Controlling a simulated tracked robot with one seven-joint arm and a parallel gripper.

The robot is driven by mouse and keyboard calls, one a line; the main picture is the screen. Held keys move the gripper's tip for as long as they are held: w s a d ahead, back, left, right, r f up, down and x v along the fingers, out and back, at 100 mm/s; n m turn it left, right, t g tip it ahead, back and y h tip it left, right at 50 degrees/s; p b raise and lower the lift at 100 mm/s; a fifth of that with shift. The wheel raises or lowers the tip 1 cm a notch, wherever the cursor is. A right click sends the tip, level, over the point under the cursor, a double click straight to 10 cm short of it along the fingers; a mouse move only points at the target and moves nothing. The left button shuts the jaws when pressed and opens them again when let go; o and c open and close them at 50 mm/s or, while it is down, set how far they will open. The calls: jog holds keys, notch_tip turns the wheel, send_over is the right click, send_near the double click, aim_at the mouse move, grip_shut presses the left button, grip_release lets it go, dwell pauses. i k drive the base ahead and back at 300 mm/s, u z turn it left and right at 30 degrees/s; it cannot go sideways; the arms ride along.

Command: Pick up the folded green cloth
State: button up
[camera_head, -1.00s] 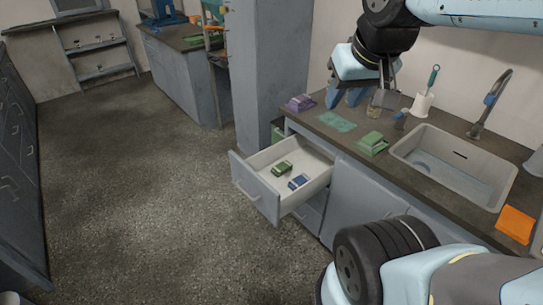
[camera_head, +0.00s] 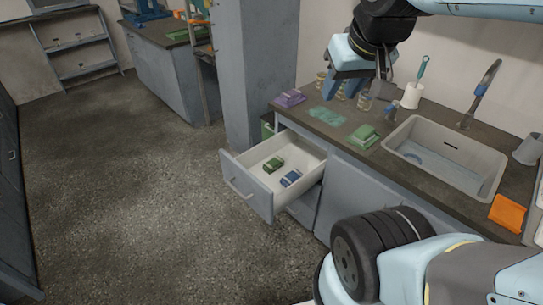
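A green folded cloth-like bundle (camera_head: 364,136) lies on the counter just left of the sink. A flatter, paler green cloth (camera_head: 327,117) lies spread farther back on the counter. A small green item (camera_head: 273,164) lies in the open drawer. Which of these is the folded green cloth is not fully certain; the bundle by the sink looks most folded. My gripper (camera_head: 338,86) hangs above the rear of the counter, above and apart from both counter cloths. Its blue fingers look apart, with nothing visible between them.
A purple bundle (camera_head: 290,99) lies at the counter's left end. Jars (camera_head: 364,102), a white brush holder (camera_head: 413,96) and a tap (camera_head: 484,92) stand near the wall. The drawer (camera_head: 248,186) juts out; open floor lies left.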

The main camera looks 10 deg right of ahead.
aim_at(274, 165)
jog(key=u, duration=0.6)
jog(key=i, duration=0.15)
jog(key=z, duration=2.9)
jog(key=k, duration=0.1)
jog(key=u, duration=0.4)
jog(key=k, duration=0.75)
jog(key=u, duration=0.75)
jog(key=k, duration=0.45)
jog(key=u, duration=1.15)
jog(key=i, duration=1.45)
jog(key=z, duration=0.35)
